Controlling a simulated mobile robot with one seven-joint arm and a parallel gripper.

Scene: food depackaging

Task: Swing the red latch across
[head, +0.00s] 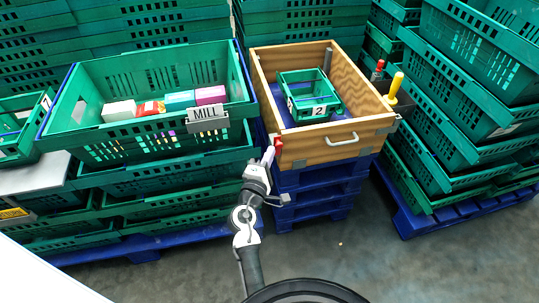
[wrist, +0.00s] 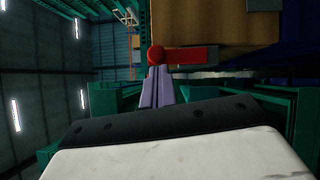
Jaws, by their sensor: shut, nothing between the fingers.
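The red latch (head: 278,145) is on the front left corner of a wooden box (head: 330,150). In the wrist view the red latch (wrist: 185,56) lies across the picture, with a round red knob (wrist: 156,54) at its left end. My gripper (head: 268,155) is at the latch, just to its left in the head view. In the wrist view the fingers of my gripper (wrist: 157,75) are together, with their tips right at the knob. Nothing shows between them. I cannot tell whether the tips touch the knob.
The wooden box stands on blue pallets (head: 318,190) and holds a small green crate (head: 290,79) marked 2. Its front has a white handle (head: 342,140). A green crate labelled MILL (head: 120,140) stands close on the left. Stacked green crates (head: 450,140) stand on the right.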

